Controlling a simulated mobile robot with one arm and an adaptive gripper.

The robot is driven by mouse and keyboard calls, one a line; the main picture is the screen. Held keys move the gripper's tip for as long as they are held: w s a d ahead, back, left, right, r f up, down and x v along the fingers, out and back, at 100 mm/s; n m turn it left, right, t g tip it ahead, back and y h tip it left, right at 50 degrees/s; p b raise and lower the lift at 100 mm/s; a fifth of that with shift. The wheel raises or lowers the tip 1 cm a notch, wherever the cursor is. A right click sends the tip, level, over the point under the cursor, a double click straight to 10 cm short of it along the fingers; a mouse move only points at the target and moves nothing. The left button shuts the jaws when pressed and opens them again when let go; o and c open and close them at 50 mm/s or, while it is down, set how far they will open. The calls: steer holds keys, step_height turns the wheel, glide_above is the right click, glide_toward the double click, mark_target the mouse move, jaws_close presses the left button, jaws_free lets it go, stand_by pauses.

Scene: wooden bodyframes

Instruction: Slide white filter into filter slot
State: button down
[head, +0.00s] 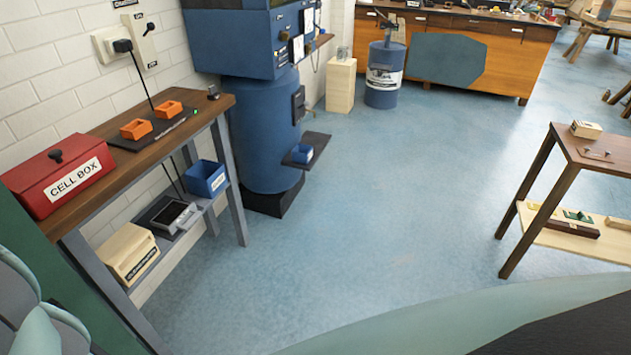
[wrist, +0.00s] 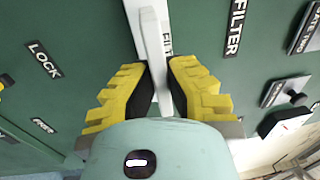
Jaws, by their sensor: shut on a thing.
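My gripper (wrist: 160,75), with yellow stepped fingers and dark pads, shows in the wrist view. It is shut on the white filter (wrist: 150,28), a narrow white bar that runs up out of the fingers to the top edge. A partly covered label sits along the bar's right side. A dark green panel (wrist: 90,40) lies behind, with a black FILTER label (wrist: 236,25) to the right of the bar. The slot opening is not clearly visible, and I cannot tell whether the filter is in it. The head view does not show my gripper or the filter.
The panel also carries a LOCK label (wrist: 45,60) on the left and a switch with a black knob (wrist: 287,93) on the right. In the head view, a bench with a red cell box (head: 60,172) stands left. The blue floor (head: 380,200) is open.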

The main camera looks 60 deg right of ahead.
steer(key=shift+b+x, duration=0.3)
steer(key=shift+x, duration=0.8)
steer(key=c, duration=1.1)
jaws_free()
steer(key=shift+f, duration=0.1)
steer(key=shift+o, duration=0.2)
steer(key=v, duration=1.2)
